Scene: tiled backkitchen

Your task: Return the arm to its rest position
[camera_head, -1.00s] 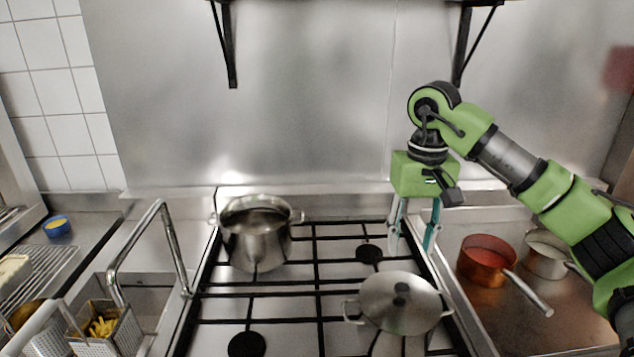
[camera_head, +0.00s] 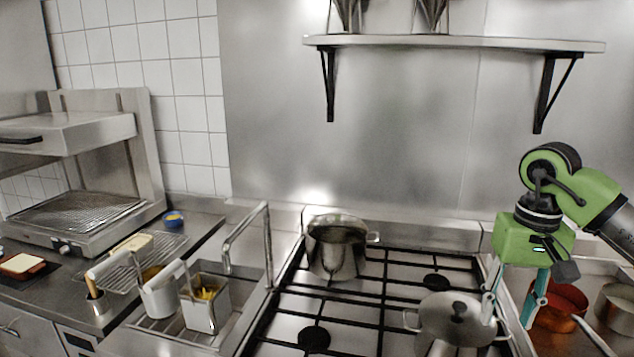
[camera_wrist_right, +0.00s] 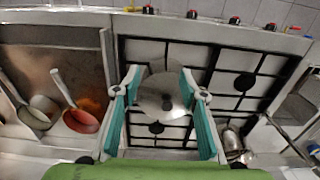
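My right arm comes in from the right in the head view. Its green-bodied right gripper (camera_head: 511,300) points down with its teal fingers apart, beside and above the lidded pot (camera_head: 457,318) at the stove's front right. In the right wrist view, the two fingers (camera_wrist_right: 160,90) are spread and nothing is gripped. The round metal lid (camera_wrist_right: 165,97) shows between and beyond them. My left arm and gripper are not in view.
An open steel pot (camera_head: 335,258) stands on the stove's back left. Copper and steel saucepans stand right of the stove, also in the wrist view (camera_wrist_right: 82,120). A wall shelf (camera_head: 450,42) hangs above. Fryer baskets (camera_head: 205,302) and a grill (camera_head: 75,212) are left.

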